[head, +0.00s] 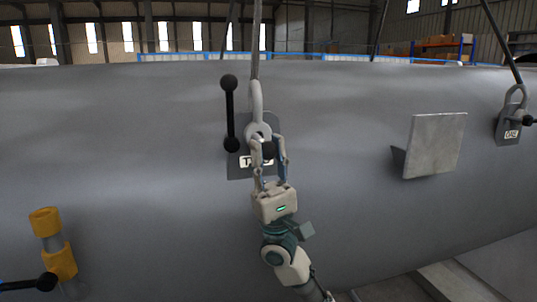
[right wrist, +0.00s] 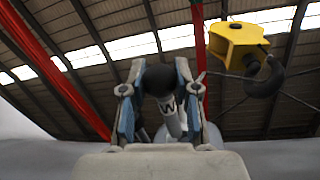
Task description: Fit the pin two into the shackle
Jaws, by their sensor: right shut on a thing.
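The shackle (head: 256,100) hangs on a sling in the middle of the head view, in front of a lug plate (head: 238,170) whose label is partly hidden and starts with T. My right gripper (head: 268,152) is just below and in front of it, fingers pointing up. It is shut on the pin two, a grey shaft with a black ball end (head: 268,149). My left gripper is not in view.
A black bar with ball ends (head: 230,115) stands left of the shackle. The grey shell (head: 130,130) fills the scene. A square plate (head: 435,145) juts out at right; another labelled shackle (head: 514,100) is beyond. A yellow fitting (head: 45,222) is lower left. A yellow hook block (right wrist: 236,42) hangs overhead.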

